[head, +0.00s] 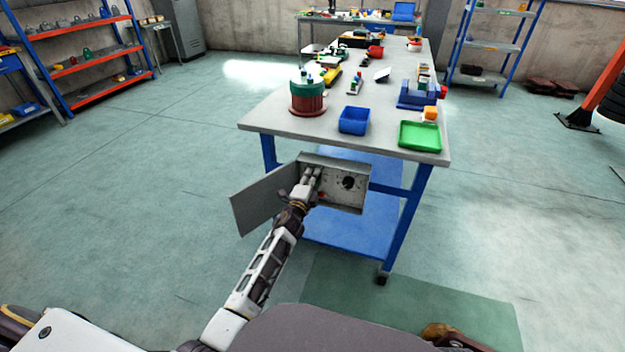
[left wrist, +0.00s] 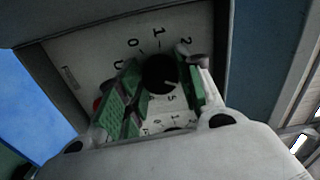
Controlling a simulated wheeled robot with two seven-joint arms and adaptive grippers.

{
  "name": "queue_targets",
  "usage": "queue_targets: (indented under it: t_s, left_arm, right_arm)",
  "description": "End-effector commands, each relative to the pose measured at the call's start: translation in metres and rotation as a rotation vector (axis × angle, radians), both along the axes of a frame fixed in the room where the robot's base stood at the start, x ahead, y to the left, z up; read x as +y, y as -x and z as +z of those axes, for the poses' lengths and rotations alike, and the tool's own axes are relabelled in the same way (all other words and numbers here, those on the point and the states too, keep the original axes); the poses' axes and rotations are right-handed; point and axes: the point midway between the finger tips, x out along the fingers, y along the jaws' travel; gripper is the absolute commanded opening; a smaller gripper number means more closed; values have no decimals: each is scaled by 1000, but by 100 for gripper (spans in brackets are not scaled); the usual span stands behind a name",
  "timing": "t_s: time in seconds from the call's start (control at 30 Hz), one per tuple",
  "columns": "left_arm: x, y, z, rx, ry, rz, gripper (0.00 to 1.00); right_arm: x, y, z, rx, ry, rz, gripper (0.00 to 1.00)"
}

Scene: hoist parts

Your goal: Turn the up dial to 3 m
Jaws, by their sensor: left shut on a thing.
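A grey control box (head: 335,167) hangs under the front edge of the workbench, with its door (head: 262,200) swung open to the left. A black dial (left wrist: 160,74) on its pale panel shows in the left wrist view, with the marks 0, 1 and 2 around it. My left gripper (head: 313,176) reaches into the box and is shut on this dial; its green pads (left wrist: 158,92) stand on either side. The dial's exact setting is hard to read. A second black dial (head: 349,183) sits to the right, free of the gripper. My right gripper is out of view.
The workbench (head: 265,115) above carries a red and green round part (head: 307,95), a blue bin (head: 354,121) and a green tray (head: 420,136). A blue lower shelf (head: 345,235) lies below. The floor to the left is clear.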

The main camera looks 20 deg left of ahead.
Motion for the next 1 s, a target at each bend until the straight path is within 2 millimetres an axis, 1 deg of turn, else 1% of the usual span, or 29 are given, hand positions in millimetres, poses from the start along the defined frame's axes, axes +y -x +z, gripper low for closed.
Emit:
queue_targets:
  t_s: [0.03, 0.17, 0.3, 0.5, 0.7, 1.0]
  left_arm:
    - [-2, -1, 3, -3, 45, -4, 12]
    - [-2, -1, 4, 0, 168, -3, 12]
    - [-2, -1, 4, 5, 285, -4, 12]
    - [-3, -1, 5, 7, 411, -5, 12]
    - [-2, -1, 4, 9, 478, -5, 12]
    - [-3, -1, 5, 9, 498, -5, 12]
  right_arm:
    - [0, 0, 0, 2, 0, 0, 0]
    - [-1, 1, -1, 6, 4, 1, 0]
    - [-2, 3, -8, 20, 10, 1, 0]
    - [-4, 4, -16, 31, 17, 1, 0]
    - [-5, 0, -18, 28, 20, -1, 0]
    - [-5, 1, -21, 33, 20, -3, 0]
